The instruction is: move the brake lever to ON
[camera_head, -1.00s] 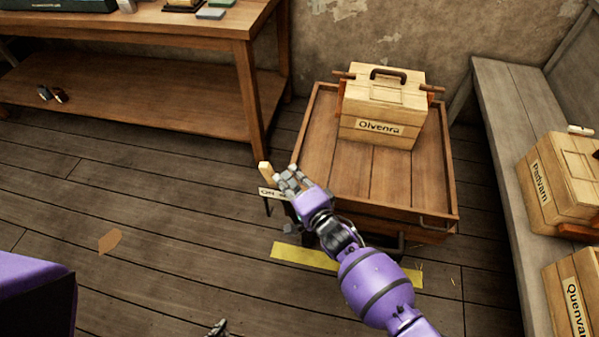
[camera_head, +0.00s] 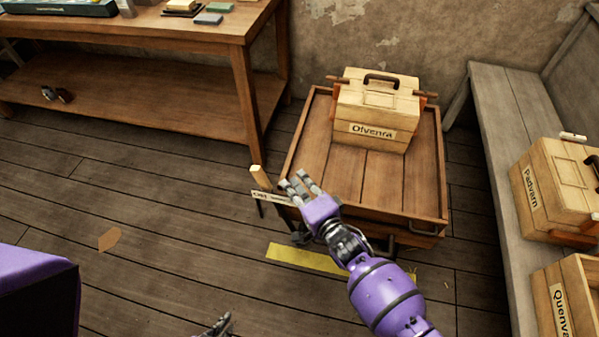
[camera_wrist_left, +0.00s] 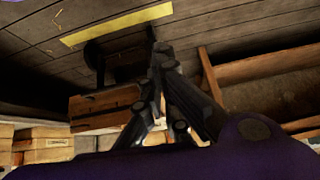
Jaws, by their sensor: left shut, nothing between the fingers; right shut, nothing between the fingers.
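The brake lever (camera_head: 261,178) has a pale wooden handle and stands at the left front corner of the wooden cart (camera_head: 300,152). A white label plate (camera_head: 270,198) beside it reads ON at its left end; the rest is hard to read. My right gripper (camera_head: 301,184) is shut and empty, just right of the handle and apart from it, over the cart's left front edge. It partly hides the cart corner. My left gripper (camera_head: 219,324) is low at the bottom edge of the head view. Its shut, empty fingers show in the left wrist view (camera_wrist_left: 158,62).
A crate labelled Olvenra (camera_head: 372,132) sits on the cart. A yellow floor strip (camera_head: 305,258) lies in front. A workbench (camera_head: 150,85) stands at the left back. A grey bench (camera_head: 505,130) with more crates runs along the right. The floor at left is mostly clear.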

